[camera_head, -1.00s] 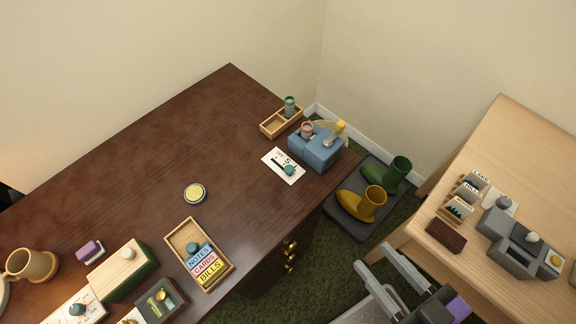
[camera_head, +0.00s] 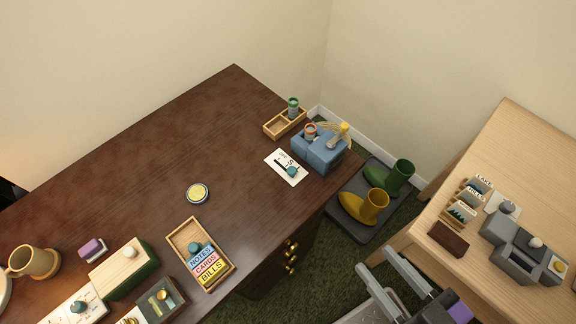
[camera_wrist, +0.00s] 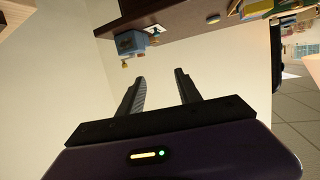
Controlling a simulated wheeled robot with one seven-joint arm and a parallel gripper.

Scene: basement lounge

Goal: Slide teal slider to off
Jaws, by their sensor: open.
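A white card (camera_head: 276,158) with dark lettering and a dark slot lies on the brown desk near its right end; a teal knob (camera_head: 292,171) sits at its near right end. Another white panel (camera_head: 62,317) with a teal knob (camera_head: 78,306) lies at the bottom left. I cannot tell from the pictures which is meant, nor read the off mark. My gripper (camera_head: 375,258) is open and empty at the lower right, beyond the desk's right edge and apart from both knobs. In the wrist view my gripper (camera_wrist: 160,74) shows two spread fingers with bare wall between them.
A blue box (camera_head: 318,154) and a wooden tray (camera_head: 270,129) stand beside the card. A letter tray (camera_head: 177,238), a green-sided box (camera_head: 130,282) and a mug (camera_head: 34,262) stand nearer. Boots (camera_head: 366,205) are on the floor; a light table (camera_head: 520,135) is right. The desk's middle is mostly clear.

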